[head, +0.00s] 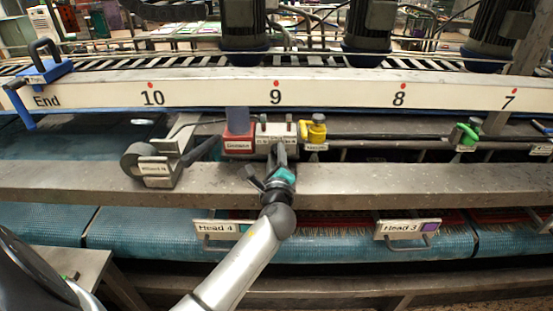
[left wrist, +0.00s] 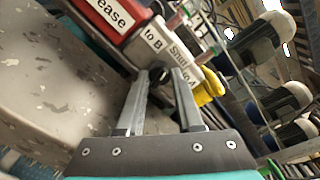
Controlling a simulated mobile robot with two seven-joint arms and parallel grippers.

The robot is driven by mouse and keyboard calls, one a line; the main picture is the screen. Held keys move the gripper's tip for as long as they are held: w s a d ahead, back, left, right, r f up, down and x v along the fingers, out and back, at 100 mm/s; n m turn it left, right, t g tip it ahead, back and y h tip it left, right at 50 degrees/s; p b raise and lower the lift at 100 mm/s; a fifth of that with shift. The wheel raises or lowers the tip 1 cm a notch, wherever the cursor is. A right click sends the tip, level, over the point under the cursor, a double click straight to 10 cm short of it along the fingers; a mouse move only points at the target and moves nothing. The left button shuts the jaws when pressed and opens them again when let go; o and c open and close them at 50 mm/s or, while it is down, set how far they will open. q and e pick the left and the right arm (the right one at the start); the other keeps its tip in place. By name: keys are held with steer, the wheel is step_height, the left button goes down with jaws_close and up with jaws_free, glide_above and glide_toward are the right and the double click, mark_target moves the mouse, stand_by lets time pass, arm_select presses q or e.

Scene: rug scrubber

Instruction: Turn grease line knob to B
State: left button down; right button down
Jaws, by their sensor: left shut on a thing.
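The grease line knob (left wrist: 158,75) is a small dark knob on the front of a pale valve block (head: 268,130). In the left wrist view the block's label (left wrist: 165,45) reads "to B", "Shut" and "to A". My left gripper (head: 280,157) reaches up to this block from below. In the left wrist view my left gripper (left wrist: 160,78) has its two fingertips closed in on either side of the knob, which is mostly hidden between them. Which way the knob points cannot be made out. My right gripper is not in view.
A red grease box (head: 237,128) stands left of the valve block. A yellow valve (head: 315,130) is close on its right; a green one (head: 468,134) is further right. A long beam (head: 350,187) runs in front.

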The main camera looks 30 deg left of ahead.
arm_select(q)
steer(key=n+b, duration=0.1)
steer(key=n, duration=0.3)
steer(key=shift+h, duration=0.3)
steer(key=n+b, duration=0.1)
steer(key=n, duration=0.3)
steer(key=shift+b, duration=0.35)
steer(key=shift+n+t, duration=0.3)
steer(key=shift+t, duration=0.1)
steer(key=c, duration=0.6)
jaws_free()
steer(key=shift+o, duration=0.2)
steer(key=shift+s, duration=0.1)
